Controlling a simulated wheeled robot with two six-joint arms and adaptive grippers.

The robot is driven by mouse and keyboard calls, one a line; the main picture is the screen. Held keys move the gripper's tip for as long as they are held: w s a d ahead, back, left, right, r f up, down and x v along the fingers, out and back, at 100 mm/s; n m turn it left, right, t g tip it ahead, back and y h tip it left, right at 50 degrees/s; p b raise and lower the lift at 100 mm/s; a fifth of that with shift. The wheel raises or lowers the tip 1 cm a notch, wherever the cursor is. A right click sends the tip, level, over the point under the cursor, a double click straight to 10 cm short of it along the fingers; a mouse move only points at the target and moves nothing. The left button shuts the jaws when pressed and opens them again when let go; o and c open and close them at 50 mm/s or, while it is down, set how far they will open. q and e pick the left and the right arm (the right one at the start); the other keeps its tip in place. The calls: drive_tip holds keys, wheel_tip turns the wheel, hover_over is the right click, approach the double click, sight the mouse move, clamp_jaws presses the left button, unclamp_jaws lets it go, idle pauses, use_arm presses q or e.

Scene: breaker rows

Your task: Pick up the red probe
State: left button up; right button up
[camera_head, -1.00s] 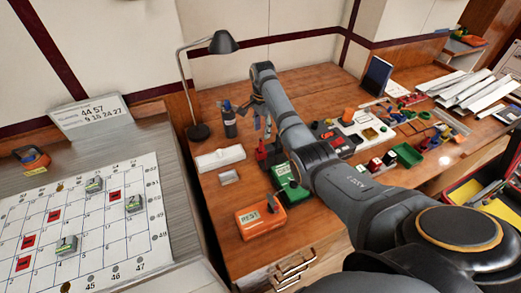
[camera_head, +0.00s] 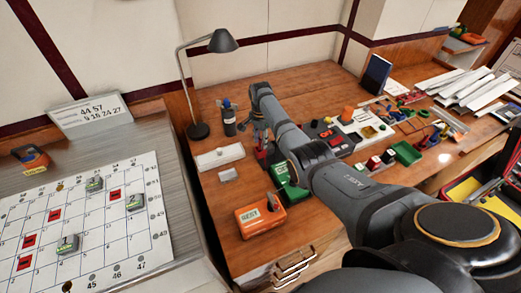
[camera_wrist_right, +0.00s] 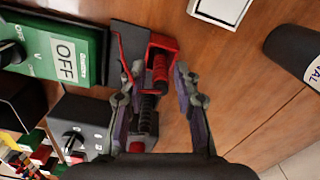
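The red probe (camera_wrist_right: 160,75), with a red ribbed part and a black ribbed part, sits in a red and dark holder (camera_wrist_right: 160,43) in the right wrist view. My right gripper (camera_wrist_right: 154,82) is open, with one finger on each side of the probe; I cannot tell whether either finger touches it. In the head view my right gripper (camera_head: 262,140) is low over the desk, just above the small red holder (camera_head: 262,158), and the probe is mostly hidden there. My left gripper is not in view.
A green box marked OFF (camera_wrist_right: 60,50) stands close beside the holder. A dark bottle (camera_head: 229,122), a white tray (camera_head: 220,157) and an orange box marked REST (camera_head: 260,217) are nearby. Switches and small parts fill the desk to the right.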

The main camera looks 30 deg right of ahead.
clamp_jaws()
drive_tip(key=shift+r, duration=0.55)
wheel_tip(320, 180, up, 2)
drive_tip(key=shift+s+r, duration=0.1)
drive_tip(key=shift+r, duration=0.1)
drive_tip(key=s+r+p, duration=0.9)
drive_tip(key=s, duration=0.4)
drive_tip(key=shift+s+a+r+p, duration=0.25)
drive_tip(key=shift+s+a+p, duration=0.15)
